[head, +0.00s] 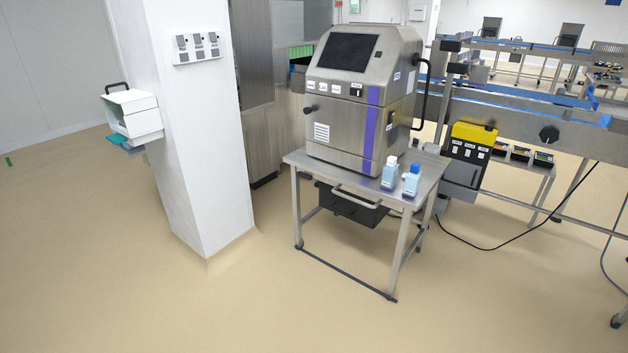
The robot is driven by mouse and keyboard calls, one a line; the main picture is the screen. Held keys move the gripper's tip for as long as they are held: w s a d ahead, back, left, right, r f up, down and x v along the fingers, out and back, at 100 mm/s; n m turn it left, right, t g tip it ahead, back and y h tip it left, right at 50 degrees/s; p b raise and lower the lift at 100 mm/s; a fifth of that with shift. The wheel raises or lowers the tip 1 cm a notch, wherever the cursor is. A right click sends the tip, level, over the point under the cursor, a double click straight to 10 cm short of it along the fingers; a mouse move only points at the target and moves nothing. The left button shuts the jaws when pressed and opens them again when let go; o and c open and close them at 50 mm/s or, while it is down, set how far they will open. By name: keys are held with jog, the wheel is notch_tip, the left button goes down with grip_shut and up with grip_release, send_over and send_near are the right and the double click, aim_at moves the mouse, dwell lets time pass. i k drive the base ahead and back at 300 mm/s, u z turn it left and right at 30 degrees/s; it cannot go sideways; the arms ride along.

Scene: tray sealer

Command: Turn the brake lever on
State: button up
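No part is clearly marked as the brake lever, and I cannot tell which one it is. A white panel with several small grey switches (198,46) is on the white column. The steel machine (340,100) on the steel table has a black curved handle (423,95) and a black knob (309,109). A yellow-topped box (473,134) with small labelled controls stands by the conveyor; a dark part lies on its top. A black rotary knob (549,134) is on the conveyor side. My gripper is not in view.
Black cables (490,248) lie at right. The beige floor in front is clear.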

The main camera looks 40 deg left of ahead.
aim_at(307, 175)
jog(key=k, duration=1)
jog(key=u, duration=0.25)
jog(key=i, duration=0.55)
jog(key=u, duration=0.9)
jog(key=i, duration=1.25)
jog(key=u, duration=0.55)
jog(key=i, duration=1.35)
jog(key=z, duration=0.2)
jog(key=k, duration=1.15)
jog(key=z, duration=0.55)
jog(key=i, duration=0.95)
jog(key=z, duration=0.1)
